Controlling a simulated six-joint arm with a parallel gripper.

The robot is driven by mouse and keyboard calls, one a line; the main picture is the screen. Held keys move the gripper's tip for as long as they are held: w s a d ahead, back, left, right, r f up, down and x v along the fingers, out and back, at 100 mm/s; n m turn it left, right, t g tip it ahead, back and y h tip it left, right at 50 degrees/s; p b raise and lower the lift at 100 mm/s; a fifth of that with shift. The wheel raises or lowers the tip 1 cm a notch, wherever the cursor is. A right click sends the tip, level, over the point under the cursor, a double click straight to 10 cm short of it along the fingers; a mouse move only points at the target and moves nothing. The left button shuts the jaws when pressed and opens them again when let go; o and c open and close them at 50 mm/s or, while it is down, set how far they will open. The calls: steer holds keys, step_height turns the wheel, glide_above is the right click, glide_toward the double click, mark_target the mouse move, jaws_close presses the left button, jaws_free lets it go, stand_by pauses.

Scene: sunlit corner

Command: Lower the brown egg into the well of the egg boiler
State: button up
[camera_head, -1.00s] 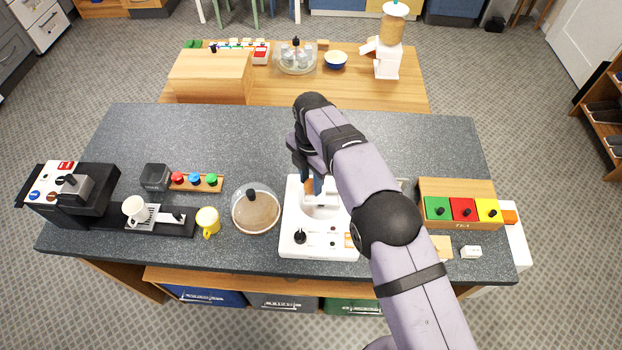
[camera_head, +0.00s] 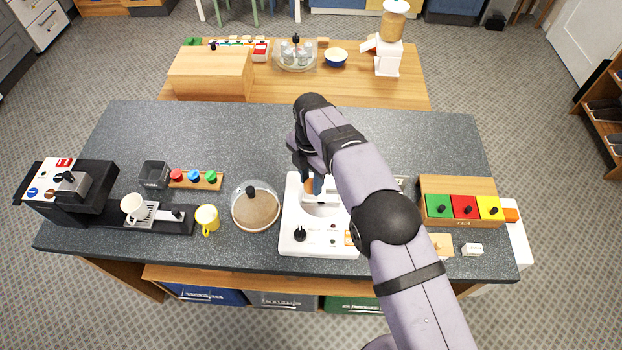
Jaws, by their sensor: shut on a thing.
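The egg boiler (camera_head: 304,248) is a white appliance on the dark grey counter, with a round well, a black knob and small lights on its front. The brown egg (camera_head: 308,185) shows as a small orange-brown patch at the back of the boiler. My gripper (camera_head: 313,184) is shut on the egg, with its blue-grey fingers pointing down. My arm reaches in from the lower right and covers the boiler's right side. The fingers partly hide the egg. I cannot tell whether the egg touches the boiler.
A glass dome with a black knob (camera_head: 255,208) stands close left of the boiler. A yellow mug (camera_head: 207,219) and a coffee machine (camera_head: 72,193) are farther left. A wooden box with green, red and yellow panels (camera_head: 458,190) stands right. The counter behind the boiler is clear.

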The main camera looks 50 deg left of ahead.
mark_target(311, 180)
steer(key=shift+f+b, duration=0.7)
steer(key=shift+f, duration=0.4)
stand_by(0.6)
steer(key=o, duration=0.8)
steer(key=shift+r+b, duration=1.55)
steer(key=shift+r, duration=2.15)
